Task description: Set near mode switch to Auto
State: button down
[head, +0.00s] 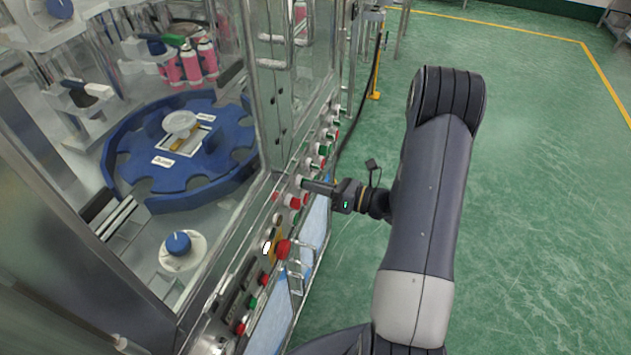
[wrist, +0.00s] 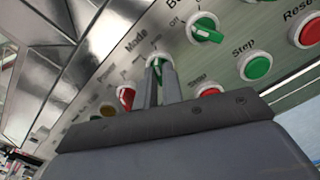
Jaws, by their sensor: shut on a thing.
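The near mode switch (wrist: 155,61) is a green knob in a pale round collar, under the printed word "Mode" in the wrist view. My gripper (wrist: 160,78) has its two narrow fingers close together on this knob, shut on it and covering its lower part. In the head view my gripper (head: 306,184) reaches left to the machine's button panel, where its tips hide most of the knob. The small position labels around the knob are too small to read surely, so I cannot tell which position it points to.
A green selector (wrist: 205,28), a green Step button (wrist: 255,66), a red Reset button (wrist: 307,31) and another red control (wrist: 126,97) sit close by. A red mushroom button (head: 283,249) sticks out nearer. The green floor (head: 540,200) at right is clear.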

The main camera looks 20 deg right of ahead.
jog(key=shift+m, duration=0.4)
jog(key=c, duration=1.5)
grip_release()
jog(key=shift+c, duration=0.2)
jog(key=shift+d, duration=0.1)
jog(key=b+v, duration=0.1)
jog(key=v, duration=0.9)
jog(key=shift+s+d, duration=0.25)
jog(key=shift+a, duration=0.1)
jog(key=p+x, duration=0.1)
jog(key=x, duration=0.9)
jog(key=shift+w+a, duration=0.25)
